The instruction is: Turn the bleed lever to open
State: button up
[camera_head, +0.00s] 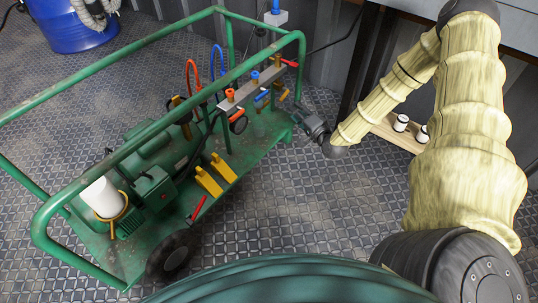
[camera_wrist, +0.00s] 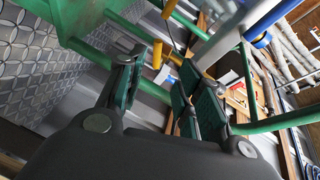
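A grey manifold bar (camera_head: 250,88) with small coloured valve levers sits on the green cart (camera_head: 150,60). A red lever (camera_head: 289,63) is at its far right end, a blue lever (camera_head: 262,96) and a yellow lever (camera_head: 283,94) hang lower, and another red lever (camera_head: 238,114) is at the near left. I cannot tell which is the bleed lever. My gripper (camera_head: 312,124) is just right of the cart's end, apart from the levers. In the wrist view its fingers (camera_wrist: 157,82) are spread with nothing held; a yellow fitting (camera_wrist: 157,54) shows beyond them.
The cart's green top rails (camera_head: 130,88) run around the manifold, with a corner post near my gripper. A small wooden board (camera_head: 397,134) with white rolls is at right. The front floor is clear.

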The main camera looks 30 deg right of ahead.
jog(key=s+a+f+n+g+y+p, duration=0.1)
jog(key=s+a+f+n+g+p, duration=0.1)
jog(key=s+a, duration=0.3)
jog(key=s+a+f+n+g+y+p, duration=0.1)
jog(key=s+a+n+g+p, duration=0.3)
jog(key=a, duration=0.9)
jog(key=shift+s+a+f+n+g+y+p, duration=0.3)
jog(key=shift+s+a+f+g+p, duration=0.15)
jog(key=shift+s+f+p, duration=0.25)
jog(key=shift+s, duration=0.1)
